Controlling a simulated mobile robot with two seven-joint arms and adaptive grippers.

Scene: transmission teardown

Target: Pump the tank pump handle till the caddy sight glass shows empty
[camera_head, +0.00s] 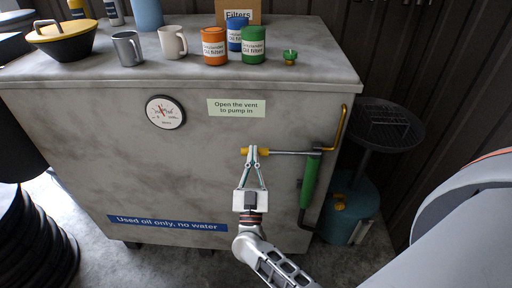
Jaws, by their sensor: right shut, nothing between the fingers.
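The grey used-oil tank (180,180) fills the middle of the head view. Its pump has a green body (310,182) on the tank's right front and a level metal lever ending in a yellow handle (263,152). My right gripper (254,152) is shut with nothing held, its fingertips in front of the yellow handle; whether they touch it I cannot tell. My left gripper is out of view.
On the tank top stand mugs (172,42), several oil filters (253,45) and a green cap (290,57). A round gauge (165,112) and an "Open the vent to pump in" label (237,107) are on its front. Dark stacked rings (40,240) stand at left.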

